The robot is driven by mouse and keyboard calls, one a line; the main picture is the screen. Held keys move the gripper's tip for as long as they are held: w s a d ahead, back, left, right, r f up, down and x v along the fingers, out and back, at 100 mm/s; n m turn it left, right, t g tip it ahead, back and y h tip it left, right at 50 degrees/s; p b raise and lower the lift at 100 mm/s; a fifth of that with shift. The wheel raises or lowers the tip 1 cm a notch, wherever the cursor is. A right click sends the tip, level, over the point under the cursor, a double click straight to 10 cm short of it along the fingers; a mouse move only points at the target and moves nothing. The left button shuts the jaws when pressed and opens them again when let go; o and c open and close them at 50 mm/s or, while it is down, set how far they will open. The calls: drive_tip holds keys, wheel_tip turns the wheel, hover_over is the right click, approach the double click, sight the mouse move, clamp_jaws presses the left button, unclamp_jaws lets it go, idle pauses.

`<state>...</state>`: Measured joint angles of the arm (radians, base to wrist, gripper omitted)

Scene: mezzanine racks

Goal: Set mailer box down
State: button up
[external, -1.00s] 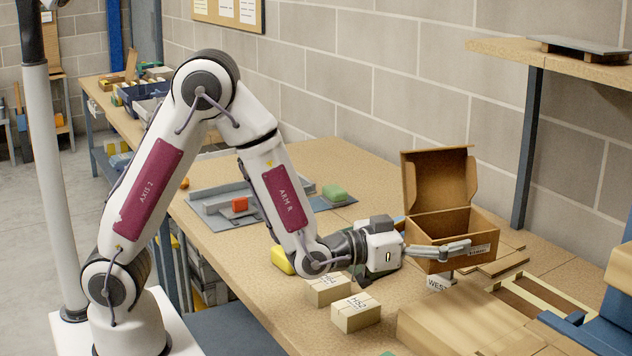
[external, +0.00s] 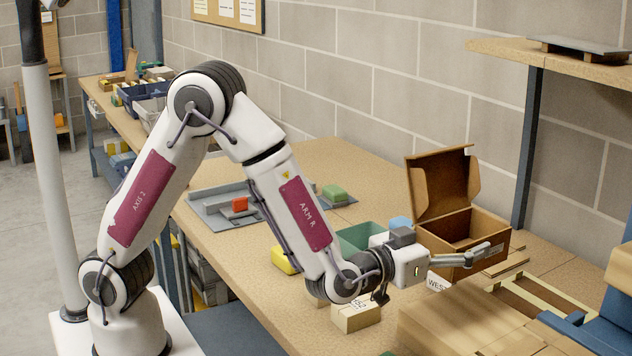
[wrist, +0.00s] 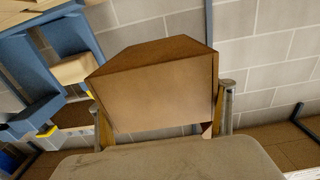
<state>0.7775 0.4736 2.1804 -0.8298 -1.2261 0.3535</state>
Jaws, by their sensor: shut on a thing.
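The mailer box (external: 492,231) is brown cardboard with its lid raised. My gripper (external: 484,252) is shut on it from the near side, with a grey finger along the box's lower front wall. The box looks slightly tilted and sits close over the table's right part; I cannot tell whether its base touches. In the wrist view the box (wrist: 158,92) fills the middle, between the two fingers (wrist: 165,115). Its underside and far walls are hidden.
Flat cardboard (external: 470,310) and a shallow frame (external: 535,292) lie to the right, near a blue rack (external: 612,300). A labelled small carton (external: 356,316) and a green bin (external: 360,238) stand left of the box. A shelf post (external: 526,150) rises behind.

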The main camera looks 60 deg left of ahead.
drive_tip(key=shift+f, duration=0.1)
idle(0.3)
drive_tip(key=shift+f, duration=2.85)
drive_tip(key=shift+f, duration=2.05)
drive_tip(key=shift+f, duration=0.15)
drive_tip(key=o, duration=1.3)
